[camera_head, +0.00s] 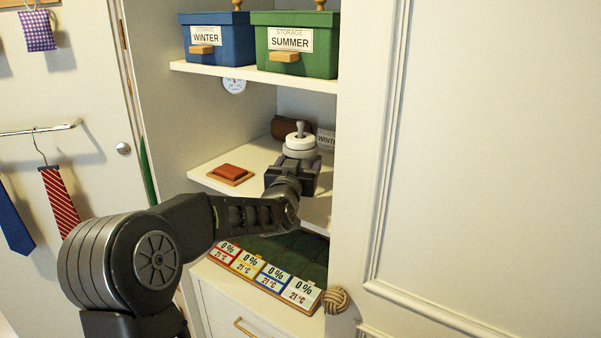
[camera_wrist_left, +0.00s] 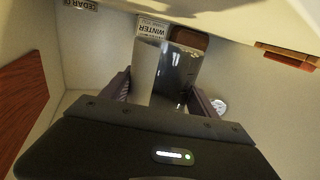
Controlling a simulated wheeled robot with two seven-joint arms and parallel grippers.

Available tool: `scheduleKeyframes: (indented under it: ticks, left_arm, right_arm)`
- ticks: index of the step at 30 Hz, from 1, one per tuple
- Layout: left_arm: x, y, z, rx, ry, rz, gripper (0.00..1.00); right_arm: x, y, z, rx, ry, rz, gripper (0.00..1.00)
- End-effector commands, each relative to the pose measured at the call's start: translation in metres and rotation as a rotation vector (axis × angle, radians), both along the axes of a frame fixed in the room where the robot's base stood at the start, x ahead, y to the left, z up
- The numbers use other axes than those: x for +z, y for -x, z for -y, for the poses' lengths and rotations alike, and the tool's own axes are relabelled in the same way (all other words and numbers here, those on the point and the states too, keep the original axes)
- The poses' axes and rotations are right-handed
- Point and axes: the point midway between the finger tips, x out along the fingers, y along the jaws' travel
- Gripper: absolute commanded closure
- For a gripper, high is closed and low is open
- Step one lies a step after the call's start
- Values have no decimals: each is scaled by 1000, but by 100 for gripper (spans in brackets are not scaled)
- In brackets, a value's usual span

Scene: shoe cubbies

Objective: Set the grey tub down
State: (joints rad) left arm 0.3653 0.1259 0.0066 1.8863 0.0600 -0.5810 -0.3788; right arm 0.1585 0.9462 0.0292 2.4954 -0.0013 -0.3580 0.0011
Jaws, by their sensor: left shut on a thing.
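The grey tub (camera_wrist_left: 176,72) is a smooth, shiny cylinder between the two dark fingers of my left gripper (camera_wrist_left: 163,88) in the left wrist view. The gripper is shut on it. In the head view my left gripper (camera_head: 293,176) reaches into the middle cubby, above its shelf (camera_head: 221,192). A round pale-and-grey piece with a knob (camera_head: 300,144) shows just beyond the gripper, and seems to be the tub's top. The arm hides the tub's bottom, so I cannot tell whether it touches the shelf. My right gripper is in neither view.
A red block (camera_head: 231,171) on a wooden board lies left of the gripper. A brown rolled item (camera_head: 290,128) and a WINTER label (camera_head: 326,139) are behind. Blue (camera_head: 218,40) and green boxes (camera_head: 296,43) stand above. Percentage cards (camera_head: 272,278) line the lower shelf.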

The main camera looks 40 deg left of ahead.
Motion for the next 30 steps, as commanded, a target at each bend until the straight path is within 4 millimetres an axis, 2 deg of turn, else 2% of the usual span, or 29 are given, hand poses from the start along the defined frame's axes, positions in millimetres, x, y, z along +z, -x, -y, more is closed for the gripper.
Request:
scheduleKeyframes:
  ticks: [3,5,18,19,26,30]
  left_arm:
    - [-20,0,0,1,-1,-1,78]
    - [-26,0,0,0,1,-1,78]
    - [-32,0,0,0,0,3,78]
    - [-32,0,0,0,1,0,30]
    - [-32,0,0,0,1,0,11]
    - [-32,0,0,0,1,0,10]
  right_arm:
    - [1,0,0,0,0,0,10]
    - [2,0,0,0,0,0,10]
    - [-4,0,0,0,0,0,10]
    - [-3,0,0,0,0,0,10]
    - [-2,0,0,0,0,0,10]
    - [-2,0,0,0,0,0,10]
